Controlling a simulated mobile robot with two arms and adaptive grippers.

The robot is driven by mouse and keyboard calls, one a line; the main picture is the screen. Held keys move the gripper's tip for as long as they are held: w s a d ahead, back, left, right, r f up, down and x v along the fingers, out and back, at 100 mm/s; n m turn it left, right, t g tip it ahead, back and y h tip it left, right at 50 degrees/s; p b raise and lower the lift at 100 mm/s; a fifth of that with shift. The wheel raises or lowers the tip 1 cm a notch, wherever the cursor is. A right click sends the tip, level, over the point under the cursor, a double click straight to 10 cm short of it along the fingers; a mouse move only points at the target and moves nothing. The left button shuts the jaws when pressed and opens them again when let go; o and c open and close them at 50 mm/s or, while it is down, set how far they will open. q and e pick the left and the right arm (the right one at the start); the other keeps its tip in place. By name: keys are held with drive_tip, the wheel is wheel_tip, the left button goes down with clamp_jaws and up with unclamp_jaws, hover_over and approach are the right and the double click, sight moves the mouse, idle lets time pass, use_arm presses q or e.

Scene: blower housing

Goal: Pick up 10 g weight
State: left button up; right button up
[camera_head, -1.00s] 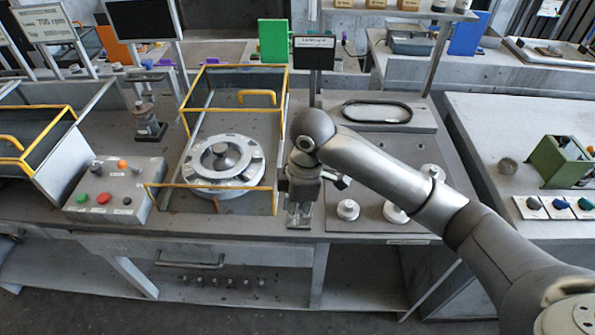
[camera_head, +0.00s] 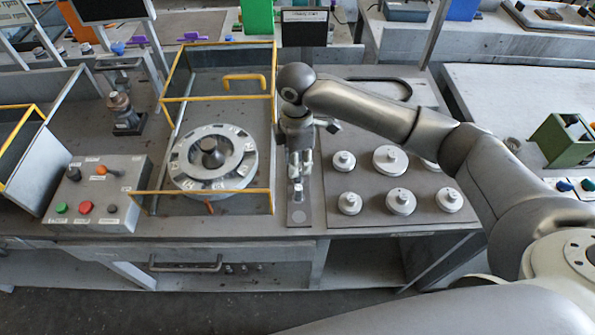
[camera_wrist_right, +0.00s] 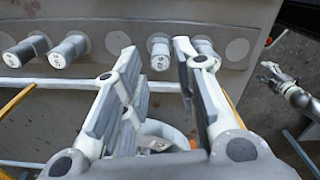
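The small weights are grey cylinders with marked pale tops, standing in a row on a narrow strip (camera_head: 299,214). In the right wrist view, two stand at the left, the outer weight (camera_wrist_right: 25,51) and its neighbour (camera_wrist_right: 70,49). Another weight (camera_wrist_right: 160,54) shows between my right fingers, and one (camera_wrist_right: 204,46) is partly behind the right-hand finger. The marks are too small to tell which is 10 g. My right gripper (camera_head: 299,172) is open and empty above the strip; its fingers (camera_wrist_right: 155,62) also show up close. My left gripper (camera_wrist_right: 265,72) shows small at the right, its fingers apart.
Left of the strip is a yellow-railed frame (camera_head: 225,80) around a round metal housing (camera_head: 240,165). Right of it, several disc weights (camera_head: 390,157) stand on a dark mat. A control box (camera_head: 97,190) with buttons stands at the left. The bench's front edge is close.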

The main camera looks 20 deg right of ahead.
wheel_tip(320, 180, down, 2)
drive_tip(key=shift+s+f+p, duration=0.1)
drive_tip(key=shift+f+p, duration=0.15)
drive_tip(key=shift+p, duration=0.1)
drive_tip(key=shift+f, duration=0.55)
drive_tip(key=shift+c, duration=0.9)
clamp_jaws()
use_arm(q)
drive_tip(key=shift+w+r, duration=0.7)
drive_tip(key=shift+w, duration=0.25)
drive_tip(key=shift+w, duration=0.1)
